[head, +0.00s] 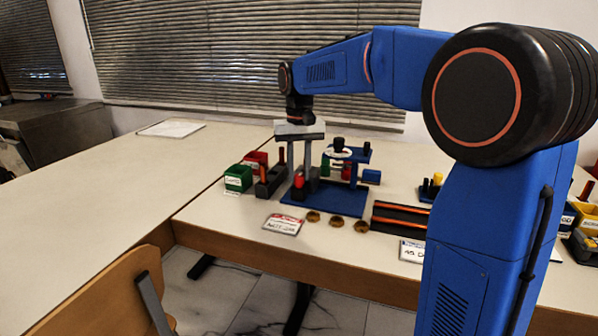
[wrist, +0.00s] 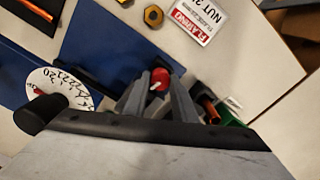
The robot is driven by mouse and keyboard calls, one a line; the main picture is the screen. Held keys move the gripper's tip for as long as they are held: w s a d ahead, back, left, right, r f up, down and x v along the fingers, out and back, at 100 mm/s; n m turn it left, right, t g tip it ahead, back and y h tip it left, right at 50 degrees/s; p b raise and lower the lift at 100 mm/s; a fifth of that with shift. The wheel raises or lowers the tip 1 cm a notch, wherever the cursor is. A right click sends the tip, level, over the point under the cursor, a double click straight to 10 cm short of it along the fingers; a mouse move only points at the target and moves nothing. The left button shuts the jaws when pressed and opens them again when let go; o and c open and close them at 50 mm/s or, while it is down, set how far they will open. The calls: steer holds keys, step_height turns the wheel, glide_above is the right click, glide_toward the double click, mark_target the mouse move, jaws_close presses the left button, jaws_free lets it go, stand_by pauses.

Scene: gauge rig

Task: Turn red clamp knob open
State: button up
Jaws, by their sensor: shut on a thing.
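The red clamp knob (head: 298,180) stands at the left end of the blue rig base (head: 345,200) in the head view. In the wrist view the red knob (wrist: 160,76), with a pale mark on it, sits between the grey fingers. My gripper (head: 299,176) reaches straight down over it and is shut on it; in the wrist view my gripper (wrist: 157,95) has a finger on each side of the knob. A white numbered dial (wrist: 62,88) with a red pointer lies beside the gripper.
Green (head: 238,178) and red bins (head: 256,160) stand left of the rig. Brass nuts (head: 337,221) and a label card (head: 284,225) lie in front. A black tray with orange strips (head: 399,218) is to the right. The left table is mostly clear.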

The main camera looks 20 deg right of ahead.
steer(key=shift+n, duration=1.6)
steer(key=o, duration=1)
steer(key=shift+o, duration=0.2)
